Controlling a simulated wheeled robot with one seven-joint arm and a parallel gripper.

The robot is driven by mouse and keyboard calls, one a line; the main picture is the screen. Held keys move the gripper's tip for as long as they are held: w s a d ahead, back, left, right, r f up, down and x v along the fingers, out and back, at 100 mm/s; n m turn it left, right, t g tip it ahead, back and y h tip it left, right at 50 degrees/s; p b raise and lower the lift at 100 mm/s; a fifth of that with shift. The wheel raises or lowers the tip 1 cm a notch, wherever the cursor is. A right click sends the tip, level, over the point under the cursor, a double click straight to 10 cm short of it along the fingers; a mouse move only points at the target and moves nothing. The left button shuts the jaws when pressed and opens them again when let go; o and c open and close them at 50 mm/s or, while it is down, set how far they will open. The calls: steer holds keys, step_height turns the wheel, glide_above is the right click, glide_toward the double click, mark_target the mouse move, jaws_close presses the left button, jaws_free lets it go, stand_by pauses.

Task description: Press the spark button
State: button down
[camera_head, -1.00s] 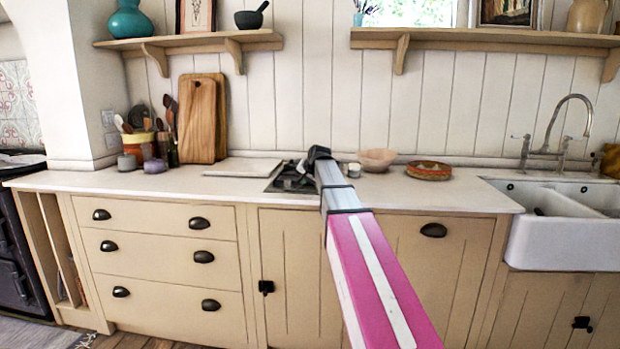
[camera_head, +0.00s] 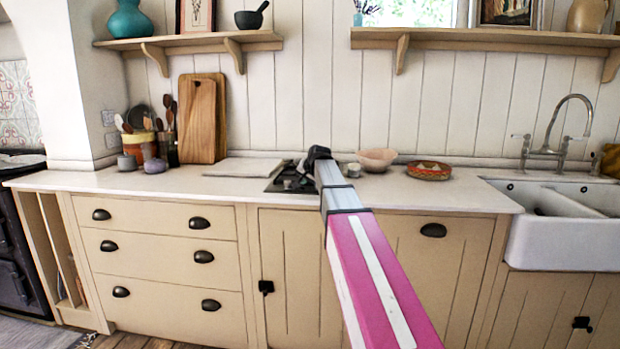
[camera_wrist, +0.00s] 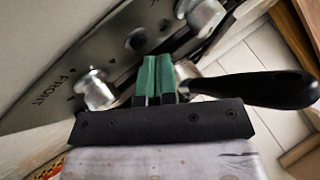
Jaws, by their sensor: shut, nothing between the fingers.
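The hob (camera_head: 283,181) is set into the worktop, partly hidden by my arm and gripper (camera_head: 314,155). In the wrist view, its metal panel (camera_wrist: 62,98) carries the word FRONT and silver knobs (camera_wrist: 95,90). A small dark round piece (camera_wrist: 135,39) sits on the panel between knobs; it may be the spark button, but I cannot tell for sure. My gripper (camera_wrist: 157,75) has green fingertips, shut together and empty, close to the panel among the knobs. I cannot tell whether the tips touch anything.
A black handle (camera_wrist: 280,89) lies right of the fingertips in the wrist view. A pink bowl (camera_head: 377,160) and a patterned round dish (camera_head: 429,171) stand right of the hob. A pale board (camera_head: 243,167) lies to its left. The worktop's left front is clear.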

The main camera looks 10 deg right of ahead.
steer(key=shift+f, duration=0.25)
stand_by(0.4)
steer(key=shift+f, duration=0.2)
steer(key=shift+r, duration=0.45)
stand_by(0.4)
steer(key=shift+r, duration=3)
